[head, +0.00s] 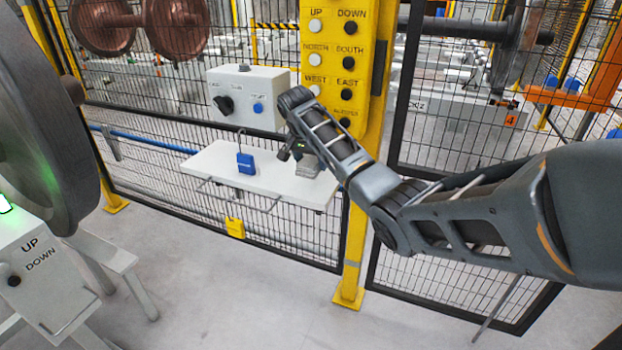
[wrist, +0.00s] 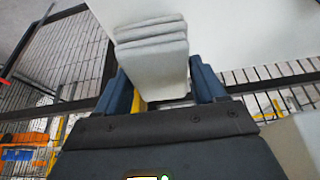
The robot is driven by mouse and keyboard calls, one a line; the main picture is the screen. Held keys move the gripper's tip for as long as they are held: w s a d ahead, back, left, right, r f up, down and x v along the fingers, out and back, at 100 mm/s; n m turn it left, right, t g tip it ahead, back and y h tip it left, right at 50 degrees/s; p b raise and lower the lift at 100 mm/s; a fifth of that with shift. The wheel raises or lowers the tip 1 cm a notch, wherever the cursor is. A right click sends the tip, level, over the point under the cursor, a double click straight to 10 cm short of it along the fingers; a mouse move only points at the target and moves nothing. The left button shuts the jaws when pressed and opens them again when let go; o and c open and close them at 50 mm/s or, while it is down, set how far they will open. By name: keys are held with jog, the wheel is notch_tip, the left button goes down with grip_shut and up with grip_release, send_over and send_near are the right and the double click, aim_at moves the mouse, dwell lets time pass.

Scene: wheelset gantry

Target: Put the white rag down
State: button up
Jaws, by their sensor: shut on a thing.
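The white rag (wrist: 152,62) is a folded stack of several layers. In the wrist view it sits between the two dark blue fingers of my gripper (wrist: 162,82), which is shut on it. In the head view my gripper (head: 298,152) is over the right end of the white shelf (head: 212,165) on the mesh fence. The rag shows there as a small greyish block (head: 308,168), partly hidden by my gripper. I cannot tell whether it touches the shelf.
A blue padlock (head: 245,162) stands on the shelf, left of my gripper. A white switch box (head: 245,97) is above the shelf. A yellow post with a button panel (head: 335,50) rises right behind my arm. A yellow padlock (head: 235,228) hangs below the shelf.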

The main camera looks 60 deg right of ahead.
aim_at(308, 163)
jog(key=shift+f+p, duration=0.45)
jog(key=shift+f, duration=2.35)
jog(key=shift+f, duration=0.1)
jog(key=o, duration=0.9)
jog(key=shift+o, duration=0.2)
jog(key=shift+f+b, duration=0.15)
jog(key=shift+b, duration=0.3)
jog(key=v, duration=0.8)
jog(key=shift+d, duration=0.15)
